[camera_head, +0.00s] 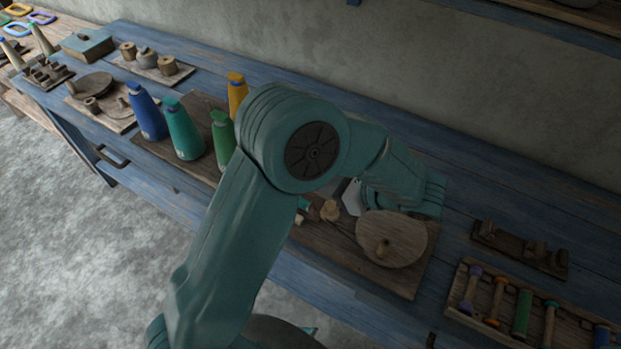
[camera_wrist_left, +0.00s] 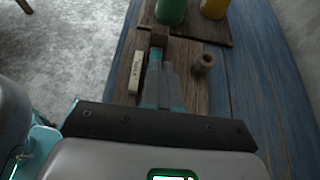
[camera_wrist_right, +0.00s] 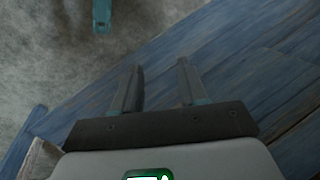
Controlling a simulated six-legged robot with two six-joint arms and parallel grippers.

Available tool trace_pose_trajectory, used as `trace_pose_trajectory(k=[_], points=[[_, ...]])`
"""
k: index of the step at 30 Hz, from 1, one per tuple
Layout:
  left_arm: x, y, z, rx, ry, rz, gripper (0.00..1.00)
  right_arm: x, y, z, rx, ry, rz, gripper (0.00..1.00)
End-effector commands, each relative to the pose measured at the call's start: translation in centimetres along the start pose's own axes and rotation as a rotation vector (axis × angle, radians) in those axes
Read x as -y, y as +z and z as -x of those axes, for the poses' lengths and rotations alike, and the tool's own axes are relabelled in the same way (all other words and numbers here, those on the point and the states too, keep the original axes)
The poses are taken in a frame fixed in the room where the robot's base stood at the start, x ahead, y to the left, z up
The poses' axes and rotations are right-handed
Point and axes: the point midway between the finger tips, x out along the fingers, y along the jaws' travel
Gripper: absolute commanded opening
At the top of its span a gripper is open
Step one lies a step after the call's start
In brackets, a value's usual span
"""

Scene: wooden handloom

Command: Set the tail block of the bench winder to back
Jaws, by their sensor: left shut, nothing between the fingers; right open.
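The bench winder's dark wooden board (camera_head: 408,283) lies on the blue bench, with a round wooden wheel and peg (camera_head: 392,238) at its right end. In the left wrist view, a small brown block (camera_wrist_left: 158,38), apparently the tail block, stands on the board (camera_wrist_left: 185,92). My left gripper (camera_wrist_left: 160,66) is shut and empty, its tips close to the block; I cannot tell whether they touch. A pale lettered strip (camera_wrist_left: 136,72) lies beside the fingers, its text too small to read. My right gripper (camera_wrist_right: 158,72) is open and empty, off the winder near the bench edge.
A wooden spool (camera_wrist_left: 204,63) stands right of the left fingers. Green (camera_head: 223,140) and yellow (camera_head: 237,94) cones stand behind. A bobbin rack (camera_head: 520,312) and a pegged block (camera_head: 520,250) are at right. My left arm hides the board's middle in the head view.

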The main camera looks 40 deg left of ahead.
Motion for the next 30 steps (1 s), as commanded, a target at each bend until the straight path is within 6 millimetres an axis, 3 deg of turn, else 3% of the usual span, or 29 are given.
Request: trace_pose_trajectory(k=[9,15,21,30], points=[[0.1,0.1,-6.9,0.000,0.006,0.000,0.00,0.2,0.0,0.5,0.000,0.000,0.000,0.43],[0.2,0.1,-10.3,-0.001,0.005,0.000,0.00,0.3,0.0,0.9,0.000,0.000,0.000,0.43],[0.3,0.0,-12.0,-0.001,0.002,0.000,0.00,0.4,0.0,1.1,0.000,0.000,0.000,0.43],[0.3,0.0,-12.2,-0.001,0.001,0.000,0.00,0.4,0.0,1.1,0.000,0.000,0.000,0.43]])
